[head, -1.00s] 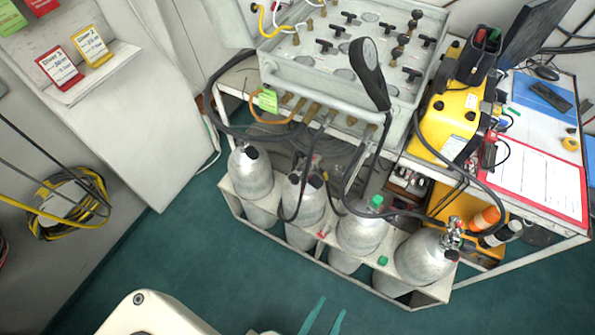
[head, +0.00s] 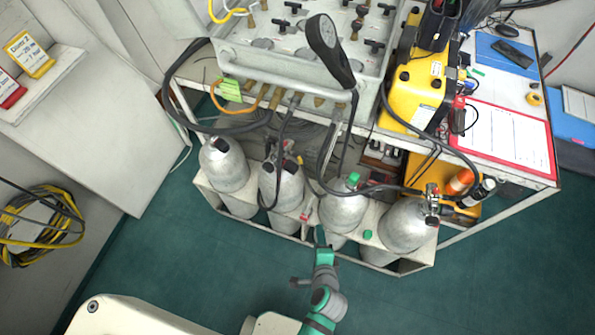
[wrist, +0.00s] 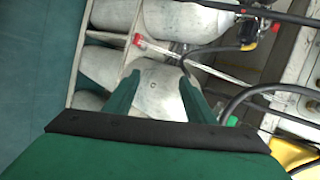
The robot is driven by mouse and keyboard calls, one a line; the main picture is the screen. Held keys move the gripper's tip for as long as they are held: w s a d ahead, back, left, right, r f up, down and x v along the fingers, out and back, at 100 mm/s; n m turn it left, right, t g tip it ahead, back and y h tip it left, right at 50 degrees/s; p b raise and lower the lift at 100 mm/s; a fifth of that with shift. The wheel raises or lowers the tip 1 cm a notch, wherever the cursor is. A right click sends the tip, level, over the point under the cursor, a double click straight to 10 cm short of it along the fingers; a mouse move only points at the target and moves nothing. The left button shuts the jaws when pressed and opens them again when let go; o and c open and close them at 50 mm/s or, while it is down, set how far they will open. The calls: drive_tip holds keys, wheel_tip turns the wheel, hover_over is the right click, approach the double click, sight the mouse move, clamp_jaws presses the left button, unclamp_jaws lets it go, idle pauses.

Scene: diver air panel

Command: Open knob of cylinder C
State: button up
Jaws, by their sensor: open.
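Several silver cylinders stand in a row in a low white rack; no readable label shows which is C. From the left they are the first (head: 224,168), the second (head: 281,187), the third (head: 342,211) with a green cap (head: 354,180), and the fourth (head: 408,226) with a metal valve (head: 432,203). My gripper (head: 320,236) is at the rack's front, near the third cylinder. In the wrist view my gripper (wrist: 157,84) is open, with a silver cylinder surface (wrist: 155,92) showing between its fingers. I cannot tell whether they touch.
Black hoses loop above the cylinders from the panel (head: 300,65). A yellow case (head: 412,85) stands on the bench. The green floor (head: 190,255) in front is clear.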

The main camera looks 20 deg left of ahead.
drive_tip(key=w+a+m+y, duration=0.2)
drive_tip(key=w+m, duration=0.1)
drive_tip(key=w, duration=0.3)
drive_tip(key=m+g+y, duration=0.3)
drive_tip(key=g+y, duration=0.1)
drive_tip(key=y, duration=0.3)
approach(296, 171)
drive_tip(key=x, duration=0.9)
drive_tip(key=shift+w, duration=0.1)
drive_tip(key=c, duration=1)
